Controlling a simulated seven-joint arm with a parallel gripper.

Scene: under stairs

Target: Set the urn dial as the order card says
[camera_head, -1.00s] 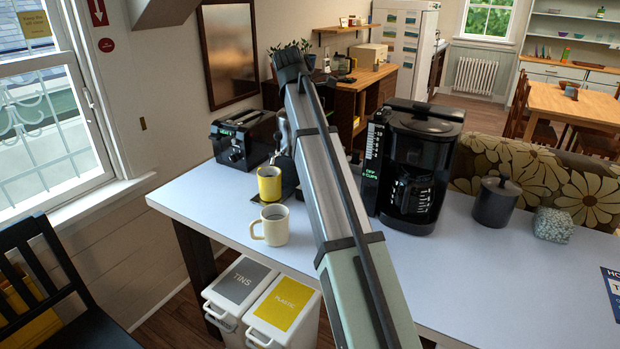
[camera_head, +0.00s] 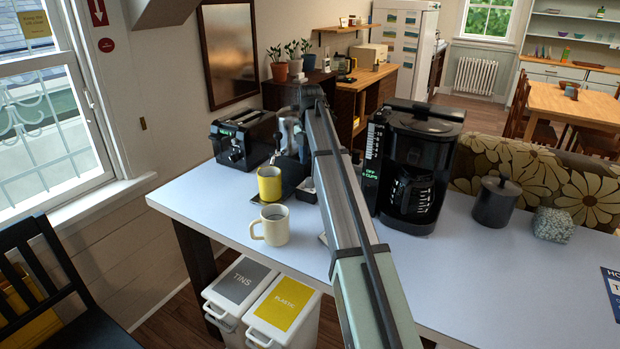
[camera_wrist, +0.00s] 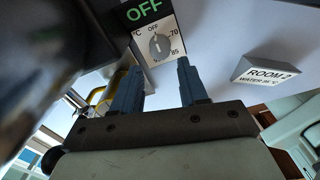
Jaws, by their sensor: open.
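In the wrist view the dial (camera_wrist: 158,46) is a round grey knob on a pale plate marked °C, OFF, 70 and 85; marks at its lower left are unclear. I cannot tell for sure where its pointer stands. A green OFF display (camera_wrist: 143,11) is lit above it. My gripper (camera_wrist: 159,64) is open and empty, its two dark fingers pointing at the plate, one on each side below the knob, apparently apart from it. The order card (camera_wrist: 266,75) reads ROOM 2 and a WATER °C line, its number too small to read surely. In the head view my arm hides the gripper and dial.
A yellow mug (camera_head: 270,183) and a cream mug (camera_head: 271,226) stand left of my arm on the white counter (camera_head: 480,285). A toaster (camera_head: 243,140) is behind them. A black coffee maker (camera_head: 418,165) stands close on the right, with a dark canister (camera_head: 497,202) beyond.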

